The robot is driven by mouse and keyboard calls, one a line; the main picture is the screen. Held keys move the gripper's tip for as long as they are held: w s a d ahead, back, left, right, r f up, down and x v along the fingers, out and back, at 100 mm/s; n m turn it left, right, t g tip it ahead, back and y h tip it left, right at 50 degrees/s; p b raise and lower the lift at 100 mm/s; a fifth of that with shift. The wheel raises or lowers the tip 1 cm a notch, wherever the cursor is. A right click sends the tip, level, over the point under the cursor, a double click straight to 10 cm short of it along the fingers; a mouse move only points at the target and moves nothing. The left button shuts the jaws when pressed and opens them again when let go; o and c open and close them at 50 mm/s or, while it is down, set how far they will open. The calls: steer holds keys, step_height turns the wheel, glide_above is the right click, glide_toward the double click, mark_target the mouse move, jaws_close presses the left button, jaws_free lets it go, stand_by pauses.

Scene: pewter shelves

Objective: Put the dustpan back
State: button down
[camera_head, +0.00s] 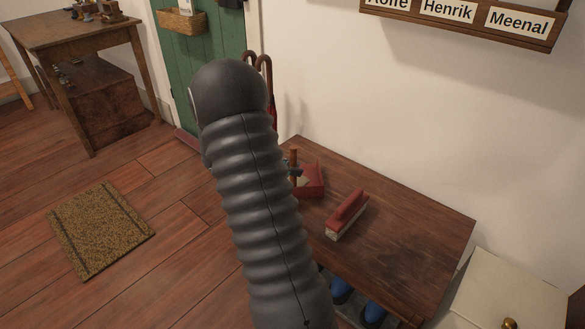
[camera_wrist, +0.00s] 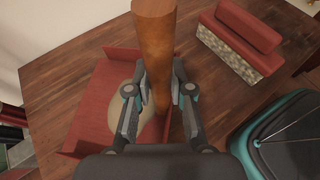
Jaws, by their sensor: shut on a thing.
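The red dustpan (camera_head: 313,181) is at the left end of the dark wooden bench, partly hidden behind my arm in the head view. In the wrist view its red pan (camera_wrist: 93,100) lies under my gripper, and its brown wooden handle (camera_wrist: 153,30) stands up between the fingers. My gripper (camera_wrist: 158,95) is shut on this handle; in the head view my gripper (camera_head: 296,172) shows only in small part. A pale round patch shows on the pan. I cannot tell whether the pan touches the bench.
A red-backed brush (camera_head: 347,212) lies on the bench (camera_head: 400,235), right of the dustpan. Blue shoes (camera_head: 342,290) are under the bench. A white cabinet (camera_head: 510,290) stands at the right. A name-labelled rack (camera_head: 470,20) hangs above. A doormat (camera_head: 100,230) lies on the floor.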

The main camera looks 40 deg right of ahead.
steer(key=shift+f, duration=0.15)
steer(key=c, duration=1)
jaws_free()
steer(key=shift+c, duration=0.2)
steer(key=v, duration=1.2)
steer(key=s+a+r+m+t+y, duration=0.3)
steer(key=s+a+m+t+y, duration=0.1)
steer(key=s+a, duration=0.3)
steer(key=s+a+r+m+t+y, duration=0.4)
steer(key=s+a, duration=0.3)
steer(key=a, duration=0.3)
steer(key=s+a+r+m+t+y, duration=0.3)
steer(key=s+a+m+t, duration=0.1)
steer(key=s+a, duration=0.4)
steer(key=shift+a+r+y, duration=0.25)
steer(key=shift+r+y, duration=0.15)
